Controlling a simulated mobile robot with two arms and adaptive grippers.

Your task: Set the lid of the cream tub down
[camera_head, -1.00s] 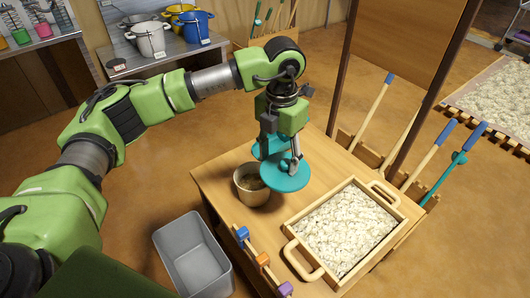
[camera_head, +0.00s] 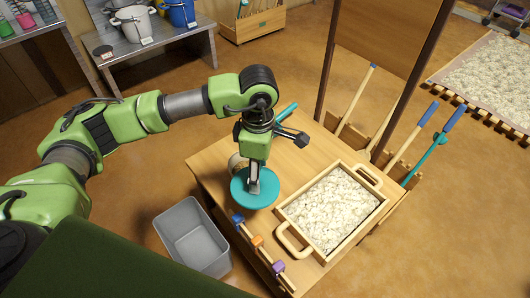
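The teal lid (camera_head: 265,199), a round disc, is below my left gripper (camera_head: 254,188) at the left side of the wooden table. The fingers show edge-on and close together at the lid's middle, shut on its grip, which they hide. I cannot tell whether the lid touches the tabletop or hangs just above it. My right gripper is not in view.
A wooden tray (camera_head: 287,213) of pale flakes stands right of the lid. Blue, orange and purple blocks (camera_head: 257,241) line the table's front left edge. A grey bin (camera_head: 190,238) stands on the floor. Long-handled tools stand at the right edge. A teal bar (camera_head: 287,112) shows behind my wrist.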

